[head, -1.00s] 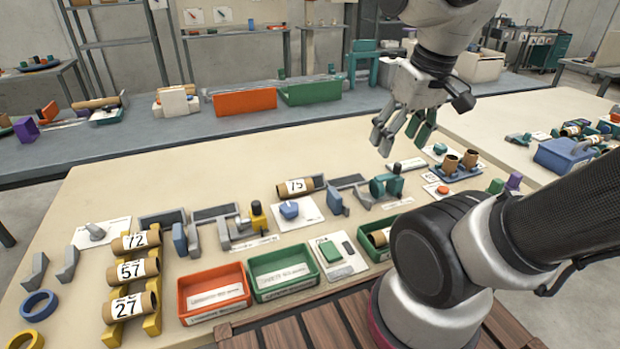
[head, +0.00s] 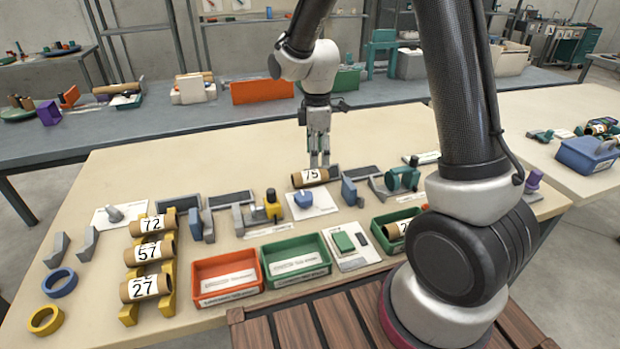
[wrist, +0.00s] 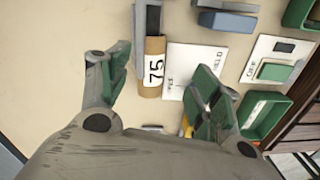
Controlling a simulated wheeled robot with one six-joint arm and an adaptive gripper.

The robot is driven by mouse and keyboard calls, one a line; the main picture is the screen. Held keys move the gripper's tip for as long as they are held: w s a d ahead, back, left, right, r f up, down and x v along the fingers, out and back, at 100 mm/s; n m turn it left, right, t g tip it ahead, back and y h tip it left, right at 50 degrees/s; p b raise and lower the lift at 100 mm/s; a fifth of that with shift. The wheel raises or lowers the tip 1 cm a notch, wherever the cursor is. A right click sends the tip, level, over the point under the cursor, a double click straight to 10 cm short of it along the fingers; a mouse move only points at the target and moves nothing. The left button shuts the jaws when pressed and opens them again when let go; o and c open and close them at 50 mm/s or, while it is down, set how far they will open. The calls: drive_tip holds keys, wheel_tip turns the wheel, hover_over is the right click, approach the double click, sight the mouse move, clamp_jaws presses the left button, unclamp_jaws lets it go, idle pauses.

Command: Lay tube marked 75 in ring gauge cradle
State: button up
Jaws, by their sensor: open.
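The tube marked 75 (head: 310,177) is a brown cardboard tube with a white label. It lies on the table behind the blue part on the white card, at the left end of a dark grey plate. In the wrist view the tube (wrist: 152,72) shows between the fingers, apart from both. My gripper (head: 319,163) is open, pointing down over the tube, its fingers green inside; it also shows in the wrist view (wrist: 160,92). I cannot tell for sure which fixture is the ring gauge cradle.
Tubes marked 72 (head: 152,224), 57 and 27 lie on a yellow rack at the left. A red tray (head: 226,301) and a green tray (head: 297,284) stand at the front edge. Blue (head: 59,283) and yellow (head: 45,320) rings lie at far left.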

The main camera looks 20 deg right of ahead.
sight(315, 173)
drive_tip(key=shift+w+a+n, duration=0.15)
drive_tip(key=shift+w+n, duration=0.3)
drive_tip(key=shift+n, duration=0.65)
drive_tip(key=shift+f, duration=0.15)
drive_tip(key=f, duration=0.7)
drive_tip(key=shift+w+f, duration=0.2)
drive_tip(key=shift+f, duration=0.05)
drive_tip(key=shift+c, duration=0.3)
drive_tip(key=c, duration=1)
drive_tip(key=shift+o, duration=0.2)
